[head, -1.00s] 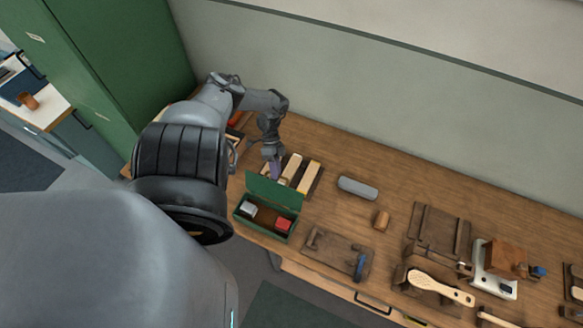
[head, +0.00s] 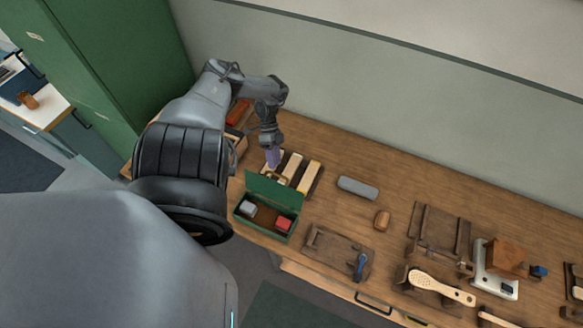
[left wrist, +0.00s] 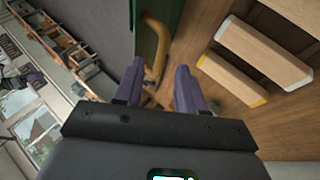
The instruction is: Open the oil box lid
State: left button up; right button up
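The green oil box (head: 240,217) stands near the front edge of the bench in the head view, with its lid (head: 275,191) raised and leaning back. Inside are a pale grey block (head: 248,208) and a red block (head: 283,224). My left gripper (head: 273,163) is just behind the raised lid, pointing down. In the left wrist view its purple fingers (left wrist: 158,88) are apart. The green lid (left wrist: 146,45) and a curved tan handle (left wrist: 156,48) show beyond the fingers; I see no grip on the handle. My right gripper is not in view.
Pale wooden blocks (head: 308,177) lie right behind the box, close to my left gripper. A grey rounded bar (head: 358,188), a small brown block (head: 382,220) and a wooden fixture (head: 335,250) are to the right. Bare bench lies between them.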

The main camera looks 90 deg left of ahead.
pick_arm(q)
jog(key=b+v, duration=0.1)
jog(key=v, duration=0.5)
jog(key=shift+d+r, duration=0.1)
jog(key=shift+r, duration=0.05)
dwell(0.3)
